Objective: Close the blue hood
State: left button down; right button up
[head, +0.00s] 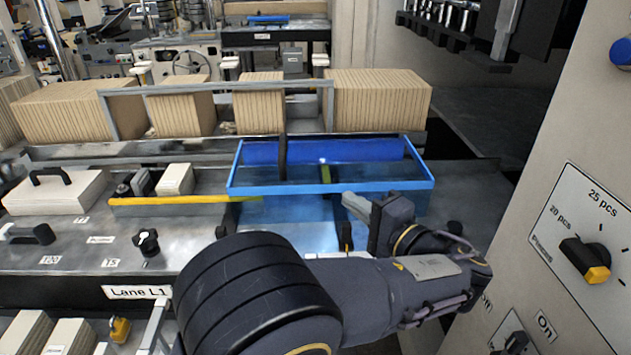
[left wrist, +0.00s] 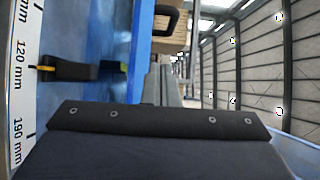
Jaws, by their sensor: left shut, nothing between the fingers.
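The blue hood (head: 330,187) is at the middle of the machine table, with a bright blue frame and see-through blue panels. A darker blue band lies along its back. I cannot tell its exact angle. My left gripper (head: 354,205) is shut and empty, in front of the hood's front edge toward its right side. It overlaps the hood in the picture, and I cannot tell whether they touch. In the left wrist view, a dark gripper part (left wrist: 160,120) fills the bottom, beside a blue surface (left wrist: 85,25). My right gripper is not in view.
Stacks of kraft board (head: 375,98) stand behind the hood. A yellow bar (head: 165,200) lies left of it. A panel with a black and yellow knob (head: 585,260) rises at the right. A ruler strip (left wrist: 18,80) shows in the left wrist view.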

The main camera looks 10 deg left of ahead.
aim_at(300, 185)
pick_arm(q)
jog(key=p+x, duration=0.1)
jog(key=x, duration=0.3)
jog(key=s+a+p+x, duration=0.1)
jog(key=x, duration=0.3)
jog(key=p+x, duration=0.2)
jog(key=x, duration=0.2)
jog(key=shift+s+a, duration=0.3)
jog(key=shift+a+f, duration=0.1)
jog(key=shift+a, duration=0.4)
